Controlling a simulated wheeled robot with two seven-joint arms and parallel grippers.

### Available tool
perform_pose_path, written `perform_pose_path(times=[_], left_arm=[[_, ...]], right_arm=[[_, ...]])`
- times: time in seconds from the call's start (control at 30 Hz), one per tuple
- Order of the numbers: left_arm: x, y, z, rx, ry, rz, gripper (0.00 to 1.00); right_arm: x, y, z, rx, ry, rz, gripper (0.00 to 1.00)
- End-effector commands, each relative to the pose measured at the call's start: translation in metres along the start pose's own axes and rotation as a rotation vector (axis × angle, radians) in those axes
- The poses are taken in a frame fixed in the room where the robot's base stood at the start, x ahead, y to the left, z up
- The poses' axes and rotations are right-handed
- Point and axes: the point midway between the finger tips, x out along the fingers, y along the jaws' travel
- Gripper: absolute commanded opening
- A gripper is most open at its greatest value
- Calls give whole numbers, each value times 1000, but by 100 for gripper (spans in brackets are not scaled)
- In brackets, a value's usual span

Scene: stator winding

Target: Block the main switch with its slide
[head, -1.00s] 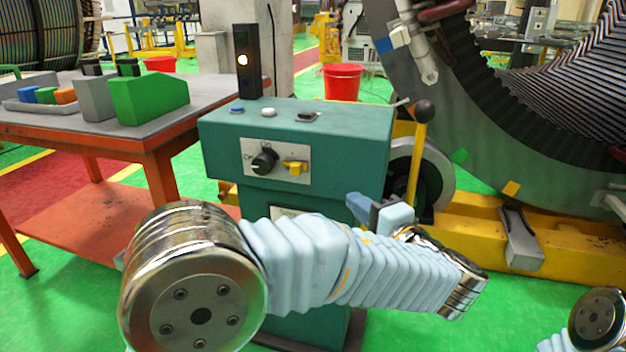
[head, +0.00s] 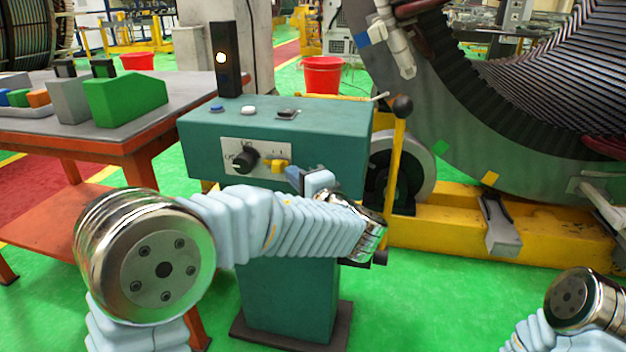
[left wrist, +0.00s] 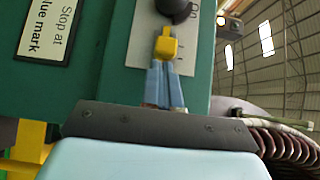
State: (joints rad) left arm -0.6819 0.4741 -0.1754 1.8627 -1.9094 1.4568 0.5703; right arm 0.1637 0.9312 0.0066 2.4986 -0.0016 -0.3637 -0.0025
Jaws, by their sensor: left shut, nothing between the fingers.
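The main switch is a black rotary knob (head: 243,160) on a light plate on the front of the green control box (head: 330,125). It also shows at the top of the left wrist view (left wrist: 174,8). The yellow slide (head: 274,166) sits to the right of the knob on the same plate. In the left wrist view the slide (left wrist: 167,46) lies straight ahead of my fingertips. My left gripper (head: 291,174) is shut and empty, its blue fingers (left wrist: 164,70) right at the slide; I cannot tell whether they touch. My right gripper is out of view.
A lit indicator post (head: 222,58) and several buttons stand on top of the box. A lever with a black ball (head: 402,106) rises at its right. The orange table (head: 130,145) stands left, the large stator (head: 470,130) right.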

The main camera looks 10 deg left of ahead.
Motion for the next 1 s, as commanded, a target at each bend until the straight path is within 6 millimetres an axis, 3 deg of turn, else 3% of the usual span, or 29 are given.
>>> perform_pose_path(times=[0.47, 0.7, 1.0], left_arm=[[5, 1, 6, -1, 1, 1, 0], [19, 5, 20, -3, -1, 1, 0], [22, 0, 23, 1, -5, 1, 0]], right_arm=[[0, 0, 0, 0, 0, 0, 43], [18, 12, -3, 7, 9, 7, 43], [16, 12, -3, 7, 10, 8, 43]])
